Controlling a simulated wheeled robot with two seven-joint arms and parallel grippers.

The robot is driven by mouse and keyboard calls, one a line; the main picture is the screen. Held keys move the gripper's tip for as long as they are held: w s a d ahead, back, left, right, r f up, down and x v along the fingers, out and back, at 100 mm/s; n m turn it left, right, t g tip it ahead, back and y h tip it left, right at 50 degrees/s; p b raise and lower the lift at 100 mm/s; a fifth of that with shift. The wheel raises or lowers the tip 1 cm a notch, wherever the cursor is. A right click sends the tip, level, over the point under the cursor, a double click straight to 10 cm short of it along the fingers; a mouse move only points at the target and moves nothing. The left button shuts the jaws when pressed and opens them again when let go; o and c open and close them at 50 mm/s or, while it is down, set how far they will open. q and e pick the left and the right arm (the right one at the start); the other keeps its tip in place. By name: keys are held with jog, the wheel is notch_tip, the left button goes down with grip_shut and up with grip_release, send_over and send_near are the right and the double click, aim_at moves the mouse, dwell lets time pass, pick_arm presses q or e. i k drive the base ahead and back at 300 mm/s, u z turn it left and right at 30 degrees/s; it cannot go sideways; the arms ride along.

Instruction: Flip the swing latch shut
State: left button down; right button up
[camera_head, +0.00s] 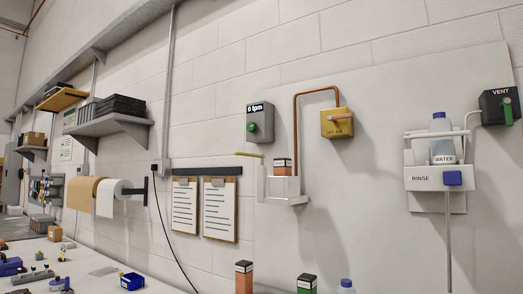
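I cannot tell for sure which part is the swing latch. A white wall holder (284,190) on the pale panel holds an orange-and-dark canister (282,167). A short yellow bar (248,155) sticks out to the left near its top. On the right, a white RINSE holder (424,178) with a blue block (453,178) on its front holds an upright bottle labelled WATER (443,156). A white bar (437,133) crosses in front of this bottle. Neither of my grippers is in view.
A green-knobbed grey box (260,122), a yellow box (337,122) with a copper pipe, and a black VENT box (499,106) are on the wall. Clipboards (221,208) and a paper roll (107,199) hang left. Container tops (244,277) rise at the bottom edge.

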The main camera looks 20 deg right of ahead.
aim_at(263, 156)
jog(key=z, duration=0.9)
jog(key=i, duration=1.35)
jog(key=u, duration=0.75)
